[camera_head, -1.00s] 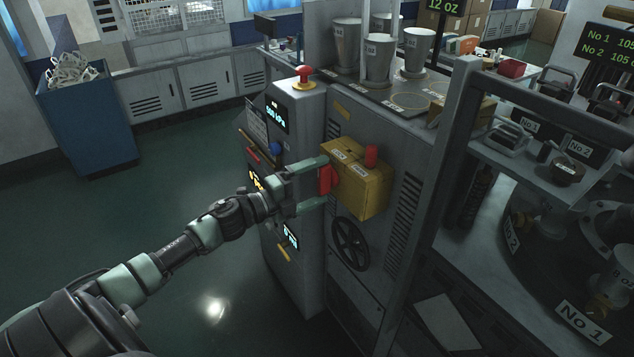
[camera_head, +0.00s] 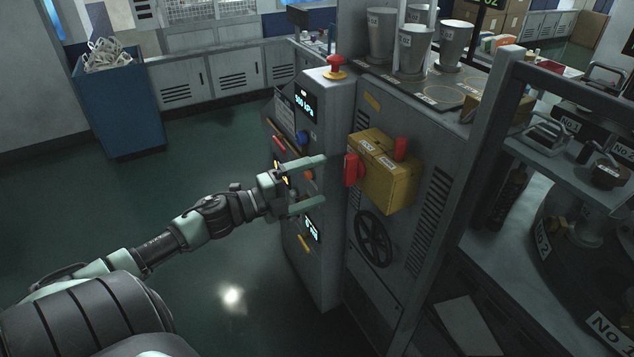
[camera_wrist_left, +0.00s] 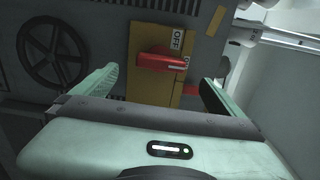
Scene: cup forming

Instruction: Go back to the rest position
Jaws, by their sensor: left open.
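My left gripper (camera_head: 322,182) is open and empty in the head view, in front of the machine's side. Its fingertips point at the yellow switch box (camera_head: 386,190) with a small gap to it. A red switch handle (camera_head: 351,170) stands out from the front of the box. In the left wrist view the red handle (camera_wrist_left: 161,62) lies ahead between the two spread fingers (camera_wrist_left: 158,88), next to an OFF label (camera_wrist_left: 177,40). My right gripper is in neither view.
The grey machine cabinet (camera_head: 333,255) carries a black handwheel (camera_head: 374,238) and a red emergency button (camera_head: 336,64). Metal cups (camera_head: 414,48) stand on its top. A blue bin (camera_head: 120,115) stands at the back left. The green floor (camera_head: 205,150) on the left is clear.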

